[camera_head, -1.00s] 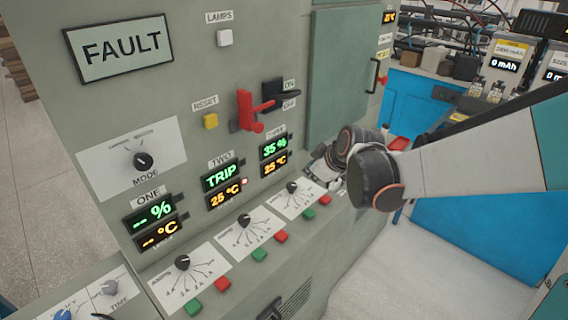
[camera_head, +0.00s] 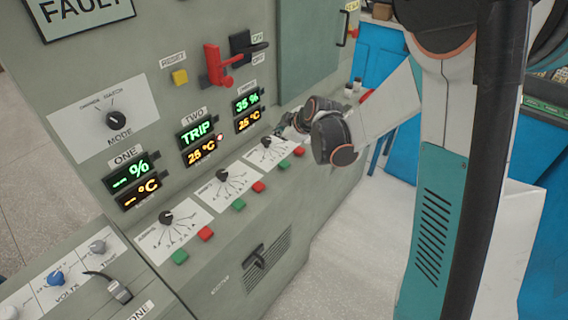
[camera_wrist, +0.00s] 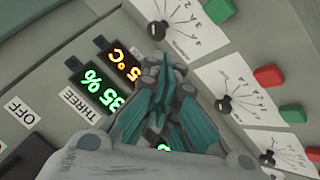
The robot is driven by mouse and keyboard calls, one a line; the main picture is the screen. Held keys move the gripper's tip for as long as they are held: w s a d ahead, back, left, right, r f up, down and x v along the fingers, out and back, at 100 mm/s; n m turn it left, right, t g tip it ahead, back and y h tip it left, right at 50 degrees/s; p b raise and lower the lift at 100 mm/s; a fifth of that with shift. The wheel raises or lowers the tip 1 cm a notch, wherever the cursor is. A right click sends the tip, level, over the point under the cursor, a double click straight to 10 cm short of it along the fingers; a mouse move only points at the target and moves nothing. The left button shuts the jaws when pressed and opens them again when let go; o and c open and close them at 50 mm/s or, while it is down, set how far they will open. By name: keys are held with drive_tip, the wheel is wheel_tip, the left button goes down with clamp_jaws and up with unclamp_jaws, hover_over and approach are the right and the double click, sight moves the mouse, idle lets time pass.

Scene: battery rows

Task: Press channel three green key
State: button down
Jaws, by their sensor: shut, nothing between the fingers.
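The channel three green key (camera_head: 284,164) sits on the sloped ledge of the grey cabinet, below the channel three dial (camera_head: 265,142) and left of a red key (camera_head: 299,151). In the wrist view the green key (camera_wrist: 219,8) is at the top edge, past the dial (camera_wrist: 160,28). My gripper (camera_head: 281,128) is small and partly hidden by my arm in the head view, just above and right of that dial. In the wrist view my gripper (camera_wrist: 166,66) is shut and empty, its teal fingers in front of the channel three display (camera_wrist: 108,80). It appears apart from the key.
Channel two's green key (camera_head: 238,205) and red key (camera_head: 258,187) lie to the left, with channel one's keys (camera_head: 180,257) beyond. A red switch handle (camera_head: 216,65) and black handle (camera_head: 247,44) jut out above. The floor (camera_head: 340,225) right of the cabinet is clear.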

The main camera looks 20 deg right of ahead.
sight(282, 164)
drive_tip(key=shift+f, duration=0.1)
wheel_tip(282, 164, down, 9)
drive_tip(key=b, duration=0.6)
drive_tip(key=shift+r, duration=0.2)
drive_tip(key=shift+f+b, duration=0.1)
drive_tip(key=shift+b, duration=0.2)
idle(0.8)
drive_tip(key=shift+f+b, duration=0.3)
drive_tip(key=shift+f+b, duration=0.4)
drive_tip(key=shift+f, duration=0.05)
idle(0.7)
drive_tip(key=shift+r, duration=0.1)
drive_tip(key=shift+r+p, duration=0.55)
drive_tip(key=shift+r, duration=0.25)
drive_tip(key=shift+r, duration=0.1)
drive_tip(key=shift+r+p, duration=1.7)
drive_tip(key=shift+r, duration=0.7)
